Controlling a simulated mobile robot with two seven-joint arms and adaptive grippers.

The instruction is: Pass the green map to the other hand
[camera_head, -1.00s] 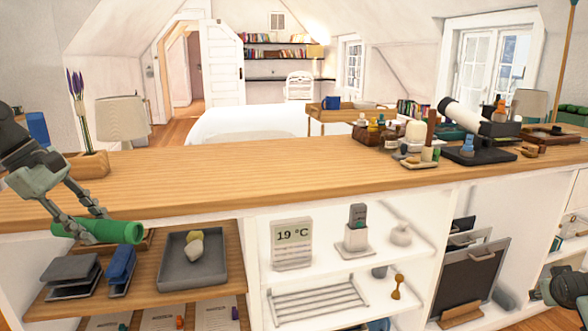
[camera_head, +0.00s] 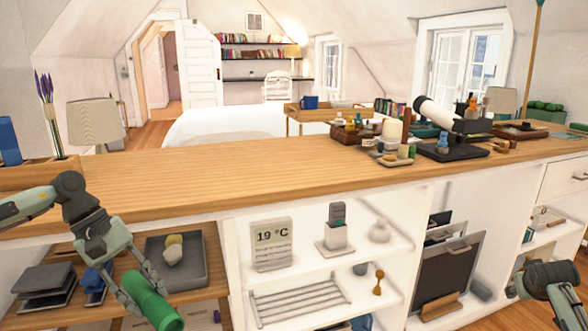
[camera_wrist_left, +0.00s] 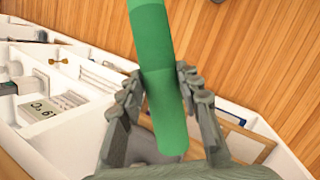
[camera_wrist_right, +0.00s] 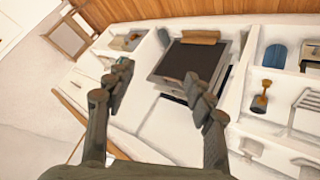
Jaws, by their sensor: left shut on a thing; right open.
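The green map (camera_head: 152,297) is a rolled green tube. My left gripper (camera_head: 137,287) is shut on it and holds it in front of the shelf at the lower left. In the left wrist view the map (camera_wrist_left: 157,75) stands lengthwise between the two fingers (camera_wrist_left: 160,95), with both its ends reaching past them. My right gripper (camera_wrist_right: 155,90) is open and empty, facing the shelf front in its wrist view. In the head view the right arm (camera_head: 550,285) shows at the lower right, far from the map, and its fingertips are hard to make out.
A long wooden counter (camera_head: 250,170) runs across, with white shelves below. A grey tray (camera_head: 190,275) lies on the left shelf. A 19 °C display (camera_head: 271,245) and a wire rack (camera_head: 300,300) are in the middle. Room in front of the shelves between the arms looks clear.

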